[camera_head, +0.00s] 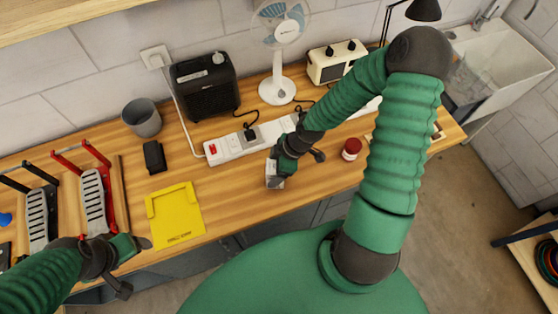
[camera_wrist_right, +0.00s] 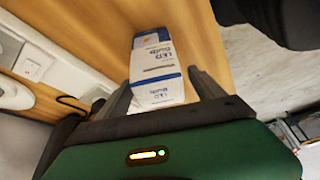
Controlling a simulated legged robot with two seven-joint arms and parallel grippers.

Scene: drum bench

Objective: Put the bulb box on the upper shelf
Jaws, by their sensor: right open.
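The bulb box (camera_wrist_right: 155,60) is a small white and blue carton marked LED Bulb, seen in the right wrist view between my fingers. In the head view the bulb box (camera_head: 273,178) shows partly beside my right gripper (camera_head: 288,168), near the bench's front edge. The right gripper (camera_wrist_right: 162,88) is open, with one finger on each side of the box; I cannot tell whether they touch it. My left gripper (camera_head: 136,264) is open and empty at the front left of the bench. The upper shelf (camera_head: 60,18) is the wooden board at the top left.
A power strip (camera_head: 232,146), black heater (camera_head: 204,85), fan (camera_head: 277,60) and cream toaster (camera_head: 336,62) stand toward the back. A red jar (camera_head: 351,149) is right of the right gripper. A yellow tray (camera_head: 176,215), grey cup (camera_head: 142,117) and racks (camera_head: 93,200) occupy the left.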

